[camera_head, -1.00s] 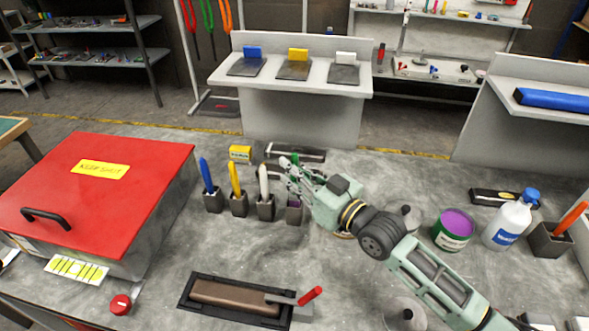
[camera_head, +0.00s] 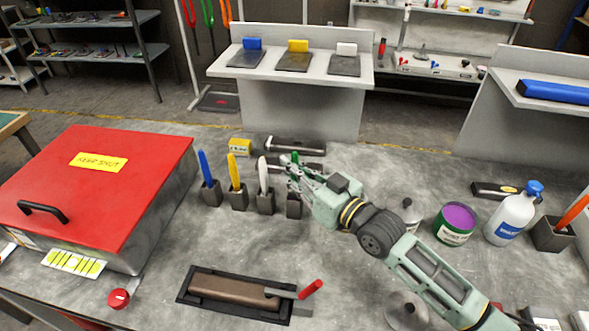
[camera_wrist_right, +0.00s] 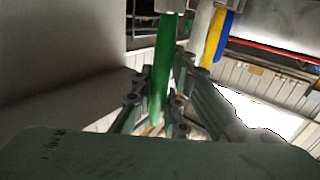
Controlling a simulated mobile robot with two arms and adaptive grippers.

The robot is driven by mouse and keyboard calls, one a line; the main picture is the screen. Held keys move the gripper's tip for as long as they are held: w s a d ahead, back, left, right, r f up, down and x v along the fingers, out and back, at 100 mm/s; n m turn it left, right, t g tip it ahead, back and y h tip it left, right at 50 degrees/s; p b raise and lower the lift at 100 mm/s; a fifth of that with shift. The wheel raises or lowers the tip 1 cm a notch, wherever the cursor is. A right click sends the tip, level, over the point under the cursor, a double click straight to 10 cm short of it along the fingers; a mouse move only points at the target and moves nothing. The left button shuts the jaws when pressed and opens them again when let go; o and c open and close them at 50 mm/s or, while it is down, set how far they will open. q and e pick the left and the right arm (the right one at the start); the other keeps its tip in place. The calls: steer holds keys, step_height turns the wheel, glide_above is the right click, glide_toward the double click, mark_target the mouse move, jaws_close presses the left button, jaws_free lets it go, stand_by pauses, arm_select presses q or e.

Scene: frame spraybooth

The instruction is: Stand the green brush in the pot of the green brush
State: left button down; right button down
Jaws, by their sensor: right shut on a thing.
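The green brush (camera_head: 295,158) is held by my right gripper (camera_head: 294,174), and its green handle (camera_wrist_right: 161,80) stands between the fingers in the right wrist view. The gripper is shut on it, directly above a dark grey pot (camera_head: 293,208), the rightmost of the row. The fingers hide the brush's lower part, so I cannot tell whether its tip is inside the pot. My left gripper is not in view.
Left of that pot, a white brush (camera_head: 263,172), a yellow brush (camera_head: 233,168) and a blue brush (camera_head: 205,166) stand in similar pots. A red-lidded box (camera_head: 95,185) is at left. A purple-topped can (camera_head: 456,224) and white bottle (camera_head: 512,217) stand at right.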

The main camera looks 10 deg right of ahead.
steer(key=shift+f+b, duration=0.45)
steer(key=shift+f, duration=0.3)
steer(key=c, duration=1.7)
jaws_free()
steer(key=shift+o, duration=0.2)
steer(key=v, duration=1.2)
steer(key=shift+f, duration=0.1)
